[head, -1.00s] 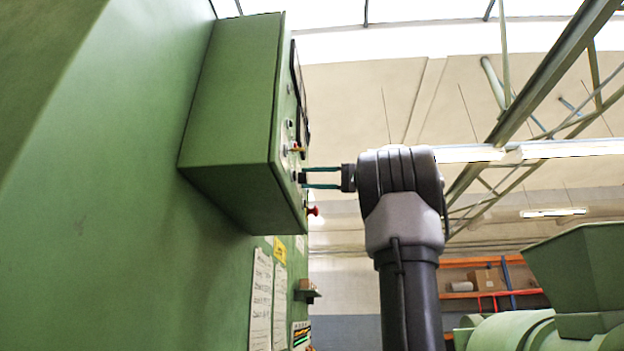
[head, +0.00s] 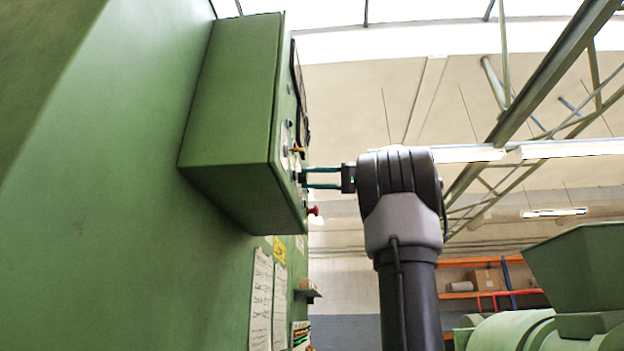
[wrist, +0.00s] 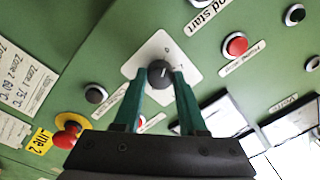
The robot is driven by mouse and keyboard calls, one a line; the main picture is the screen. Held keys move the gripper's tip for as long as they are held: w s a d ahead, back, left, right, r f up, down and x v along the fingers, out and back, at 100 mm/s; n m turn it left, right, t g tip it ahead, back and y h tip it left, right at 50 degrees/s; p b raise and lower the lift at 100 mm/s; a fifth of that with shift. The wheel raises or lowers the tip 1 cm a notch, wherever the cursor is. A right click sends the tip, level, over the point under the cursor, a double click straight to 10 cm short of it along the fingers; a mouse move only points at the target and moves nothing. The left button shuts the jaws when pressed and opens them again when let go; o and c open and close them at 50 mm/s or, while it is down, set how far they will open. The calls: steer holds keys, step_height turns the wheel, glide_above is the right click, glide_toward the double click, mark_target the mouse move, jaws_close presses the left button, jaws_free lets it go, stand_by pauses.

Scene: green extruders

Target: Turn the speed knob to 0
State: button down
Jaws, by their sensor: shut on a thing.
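The speed knob (wrist: 160,73) is a round black knob with a light pointer line, on a white dial plate (wrist: 155,50) on the green panel in the wrist view. My gripper (wrist: 158,82) has its two green fingers on either side of the knob and is shut on it. In the head view my gripper (head: 304,178) reaches left to the front face of the green control box (head: 232,110). The knob is too small to make out there. The dial's marks are not readable.
A red emergency knob on yellow (wrist: 66,135) sits at lower left. In the head view a red knob (head: 314,211) juts out below my fingers.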

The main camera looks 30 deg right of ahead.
steer(key=shift+c, duration=2.3)
jaws_free()
steer(key=v, duration=1.1)
steer(key=shift+w+f, duration=0.1)
